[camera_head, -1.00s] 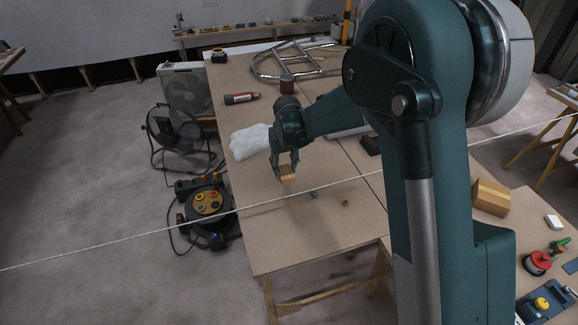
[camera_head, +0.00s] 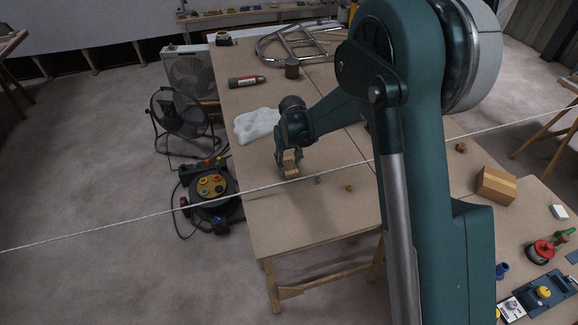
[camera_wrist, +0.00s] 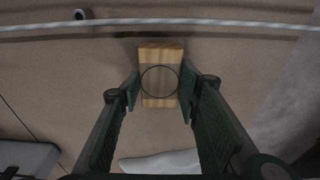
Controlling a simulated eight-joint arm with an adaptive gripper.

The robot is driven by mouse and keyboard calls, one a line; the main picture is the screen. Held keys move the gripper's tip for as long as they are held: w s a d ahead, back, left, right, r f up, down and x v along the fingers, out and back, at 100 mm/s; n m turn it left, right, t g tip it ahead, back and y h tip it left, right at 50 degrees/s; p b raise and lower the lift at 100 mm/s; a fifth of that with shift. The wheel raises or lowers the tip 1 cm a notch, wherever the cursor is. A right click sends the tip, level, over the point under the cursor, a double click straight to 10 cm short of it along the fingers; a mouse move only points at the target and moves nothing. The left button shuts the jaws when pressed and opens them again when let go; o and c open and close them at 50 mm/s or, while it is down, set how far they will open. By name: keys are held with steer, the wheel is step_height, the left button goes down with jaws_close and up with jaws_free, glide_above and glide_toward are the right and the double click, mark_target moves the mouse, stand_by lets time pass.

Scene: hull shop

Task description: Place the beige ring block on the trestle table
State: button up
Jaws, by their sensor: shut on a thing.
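The beige ring block (camera_head: 291,170) is a small light-wood block held in my gripper (camera_head: 289,163). In the wrist view the block (camera_wrist: 160,54) shows a thin dark ring on its face, and the fingers of my gripper (camera_wrist: 160,88) press on its left and right sides. The trestle table (camera_head: 290,225) has a tan top, and the block is over its near left part. I cannot tell from these views whether the block touches the tabletop.
A pale rope (camera_head: 120,232) crosses the view close to the block. A white cloth (camera_head: 256,126) lies beyond my gripper. Small pieces, including a brass one (camera_head: 349,188), lie to the right. The table's near left area is bare. A cable reel (camera_head: 212,190) stands on the floor at left.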

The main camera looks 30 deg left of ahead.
mark_target(290, 168)
steer(key=shift+f, duration=0.4)
steer(key=shift+f, duration=0.1)
steer(key=o, duration=0.9)
steer(key=r, duration=0.8)
steer(key=s+d+r+p, duration=0.1)
steer(key=r, duration=0.3)
steer(key=shift+r, duration=0.1)
stand_by(0.6)
